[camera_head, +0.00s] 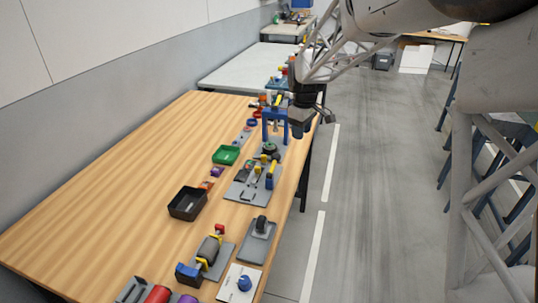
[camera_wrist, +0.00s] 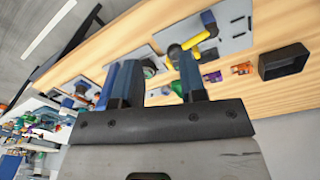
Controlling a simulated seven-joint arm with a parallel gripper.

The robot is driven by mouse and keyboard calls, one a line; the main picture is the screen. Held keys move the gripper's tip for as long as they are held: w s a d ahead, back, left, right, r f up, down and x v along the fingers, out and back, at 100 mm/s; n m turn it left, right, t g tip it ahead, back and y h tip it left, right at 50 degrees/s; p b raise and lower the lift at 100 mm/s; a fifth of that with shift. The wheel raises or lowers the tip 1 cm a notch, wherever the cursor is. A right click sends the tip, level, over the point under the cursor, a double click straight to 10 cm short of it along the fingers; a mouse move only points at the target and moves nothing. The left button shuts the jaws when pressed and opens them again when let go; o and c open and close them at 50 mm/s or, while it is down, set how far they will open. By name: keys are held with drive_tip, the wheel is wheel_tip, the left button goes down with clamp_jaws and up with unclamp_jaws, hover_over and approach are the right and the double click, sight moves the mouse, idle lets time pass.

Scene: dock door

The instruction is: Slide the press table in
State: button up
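A blue press frame (camera_head: 275,124) stands upright near the right edge of the long wooden bench, toward its far end. Its sliding table is too small to make out clearly. My gripper (camera_head: 314,122) is just right of the press, near the bench edge; whether it touches is unclear. In the wrist view my gripper (camera_wrist: 160,82) shows two dark fingers apart with nothing held between them. A blue upright part (camera_wrist: 107,85), seemingly of the press, shows beside the left finger.
A green tray (camera_head: 227,155) and a black bin (camera_head: 188,203) sit on the wooden bench (camera_head: 120,190). Several grey fixture plates line its right side, including one with a yellow-handled clamp (camera_wrist: 198,38). A pale table (camera_head: 255,68) stands behind. The aisle floor (camera_head: 370,190) is clear.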

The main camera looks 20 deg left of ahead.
sight(265, 157)
drive_tip(key=w+a+f+n, duration=0.1)
drive_tip(key=w+a+f, duration=0.1)
drive_tip(key=a+f, duration=0.1)
drive_tip(key=w+a+f+n, duration=0.1)
drive_tip(key=w+a+f, duration=0.1)
drive_tip(key=a+f, duration=0.2)
drive_tip(key=w+a+f+n, duration=0.2)
drive_tip(key=a+f, duration=0.1)
drive_tip(key=a, duration=0.4)
drive_tip(key=shift+w+a+f+g, duration=0.1)
drive_tip(key=shift+w+f+g, duration=0.05)
drive_tip(key=shift+g, duration=0.15)
drive_tip(key=shift+f, duration=0.15)
drive_tip(key=shift+f, duration=3.75)
clamp_jaws()
